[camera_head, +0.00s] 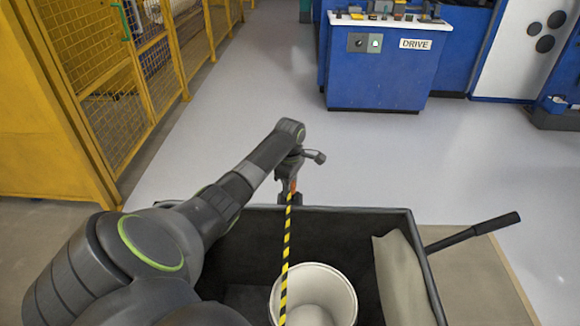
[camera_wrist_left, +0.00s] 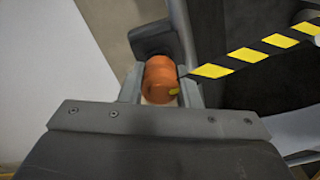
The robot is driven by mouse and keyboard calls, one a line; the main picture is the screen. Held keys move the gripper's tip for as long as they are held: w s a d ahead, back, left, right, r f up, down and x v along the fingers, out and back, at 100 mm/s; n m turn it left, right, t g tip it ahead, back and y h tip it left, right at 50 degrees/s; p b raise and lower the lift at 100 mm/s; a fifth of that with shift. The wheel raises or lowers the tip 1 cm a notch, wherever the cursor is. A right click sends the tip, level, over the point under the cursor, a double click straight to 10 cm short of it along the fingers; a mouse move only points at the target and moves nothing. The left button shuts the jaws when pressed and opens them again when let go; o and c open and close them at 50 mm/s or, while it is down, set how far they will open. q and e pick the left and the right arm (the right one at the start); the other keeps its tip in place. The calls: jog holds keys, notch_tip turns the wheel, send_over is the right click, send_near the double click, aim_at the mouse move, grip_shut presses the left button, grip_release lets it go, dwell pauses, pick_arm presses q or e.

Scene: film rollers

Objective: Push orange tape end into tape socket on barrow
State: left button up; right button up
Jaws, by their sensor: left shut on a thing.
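My left gripper (camera_head: 291,188) is at the far rim of the dark barrow (camera_head: 362,211). In the left wrist view its two fingers are shut on the orange tape end (camera_wrist_left: 160,76), one on each side. Only a sliver of orange shows in the head view. The yellow-and-black tape (camera_head: 286,250) runs taut from it toward me across the barrow. A dark block (camera_wrist_left: 152,36), which looks like the tape socket, lies just beyond the orange end. I cannot tell whether they touch or whether the end is inside. My right gripper is not in view.
A white bucket (camera_head: 345,290) stands in the barrow under the tape, with a beige sack (camera_head: 400,275) at the right. A black handle (camera_head: 480,230) sticks out right. Yellow mesh fencing (camera_head: 115,100) stands left, a blue DRIVE cabinet (camera_head: 380,75) at the back. Grey floor between is clear.

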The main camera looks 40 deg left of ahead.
pick_arm(q)
jog(key=shift+f, duration=0.5)
dwell(0.3)
jog(key=o, duration=1.2)
jog(key=shift+c, duration=0.2)
notch_tip(320, 180, up, 17)
jog(key=p, duration=0.3)
jog(key=shift+r+p, duration=0.15)
jog(key=shift+p, duration=0.15)
